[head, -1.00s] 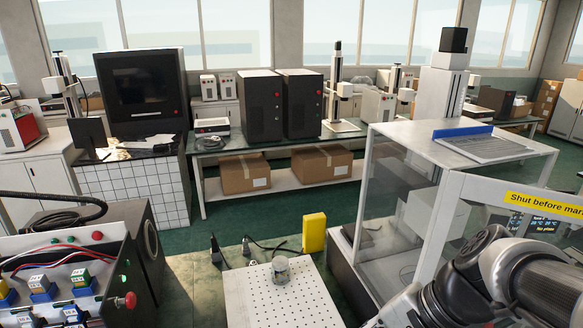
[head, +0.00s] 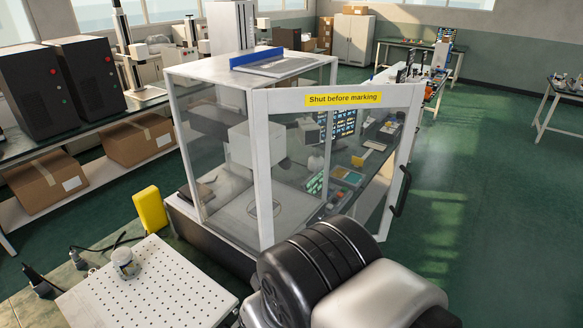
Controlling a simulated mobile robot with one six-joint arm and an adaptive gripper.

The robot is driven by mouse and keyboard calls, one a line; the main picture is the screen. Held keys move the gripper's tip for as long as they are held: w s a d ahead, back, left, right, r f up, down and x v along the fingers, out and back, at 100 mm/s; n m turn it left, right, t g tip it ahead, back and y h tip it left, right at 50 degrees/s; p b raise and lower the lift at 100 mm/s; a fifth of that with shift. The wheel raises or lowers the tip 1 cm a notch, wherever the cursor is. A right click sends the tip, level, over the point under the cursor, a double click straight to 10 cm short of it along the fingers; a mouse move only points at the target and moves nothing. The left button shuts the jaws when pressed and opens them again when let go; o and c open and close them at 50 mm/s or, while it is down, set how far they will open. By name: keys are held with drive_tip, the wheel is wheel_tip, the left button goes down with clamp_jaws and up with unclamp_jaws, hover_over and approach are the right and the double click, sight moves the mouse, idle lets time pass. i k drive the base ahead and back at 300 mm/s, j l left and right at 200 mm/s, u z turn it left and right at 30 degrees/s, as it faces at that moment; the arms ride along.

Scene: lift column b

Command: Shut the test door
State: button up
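The test door (head: 262,168) is a white-framed clear panel with a yellow "Shut before marking" label (head: 343,99) on its top rail. It stands swung open to the right of the clear-walled enclosure (head: 184,112). A dark handle (head: 401,190) is on the door's far right edge. My arm's dark and silver links fill the bottom centre, in front of the door's lower part. My gripper is not in the picture, so its fingers cannot be seen.
A perforated white plate (head: 170,290) with a small round part (head: 124,262) lies at lower left. A yellow block (head: 150,209) stands beside the enclosure. A bench with cardboard boxes (head: 140,139) is at left. Green floor (head: 480,230) is open at right.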

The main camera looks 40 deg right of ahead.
sight(293, 100)
drive_tip(key=k+z, duration=0.1)
drive_tip(key=z, duration=0.2)
drive_tip(key=k+z, duration=0.1)
drive_tip(key=z, duration=0.2)
drive_tip(key=j+z, duration=0.1)
